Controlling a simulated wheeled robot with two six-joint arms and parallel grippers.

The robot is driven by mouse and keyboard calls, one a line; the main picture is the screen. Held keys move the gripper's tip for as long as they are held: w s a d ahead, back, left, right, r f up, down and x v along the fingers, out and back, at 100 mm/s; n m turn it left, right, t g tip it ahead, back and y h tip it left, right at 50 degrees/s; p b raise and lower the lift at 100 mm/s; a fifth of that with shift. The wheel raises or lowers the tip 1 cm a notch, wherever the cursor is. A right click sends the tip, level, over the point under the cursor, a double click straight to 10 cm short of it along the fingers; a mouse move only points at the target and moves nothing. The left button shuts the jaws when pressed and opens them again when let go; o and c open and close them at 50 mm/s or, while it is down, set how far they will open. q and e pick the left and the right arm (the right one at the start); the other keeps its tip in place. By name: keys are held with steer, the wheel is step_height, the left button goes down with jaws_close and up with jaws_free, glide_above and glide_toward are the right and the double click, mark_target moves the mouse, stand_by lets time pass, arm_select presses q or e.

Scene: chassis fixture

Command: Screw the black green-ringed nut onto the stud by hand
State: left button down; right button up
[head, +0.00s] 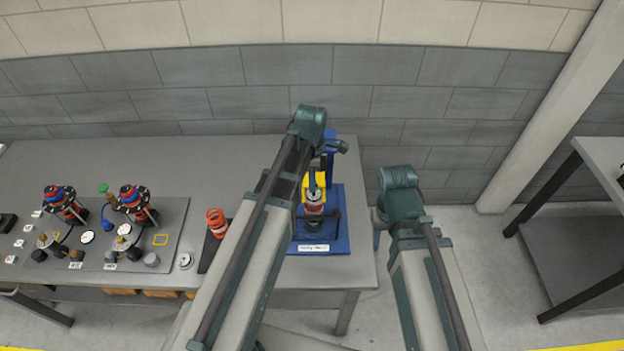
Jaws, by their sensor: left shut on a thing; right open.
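The blue fixture (332,240) stands at the right end of the bench, with a yellow clamp (309,190) and an upright part (314,210) in it. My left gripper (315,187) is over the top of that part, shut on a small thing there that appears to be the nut. The nut and the stud are too small and too covered to make out, so I cannot tell how they sit together. My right gripper (376,238) is to the right of the fixture, off the bench edge, open and apart from it; its fingertips are hardly visible.
A grey board (175,215) at the left holds two assembled struts (65,203) and small parts. The bench's back is clear.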

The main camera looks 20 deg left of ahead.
arm_select(q)
steer(key=shift+f, duration=0.1)
steer(key=shift+f+b, duration=0.6)
steer(key=shift+b, duration=0.1)
steer(key=shift+f, duration=0.15)
steer(key=shift+f+b, duration=0.4)
steer(key=shift+b, duration=0.15)
steer(key=shift+s, duration=0.1)
steer(key=n, duration=0.4)
steer(key=shift+s+d+n, duration=0.1)
steer(key=shift+n, duration=0.2)
steer(key=n, duration=0.5)
steer(key=shift+s+d+n, duration=0.1)
steer(key=shift+n, duration=0.2)
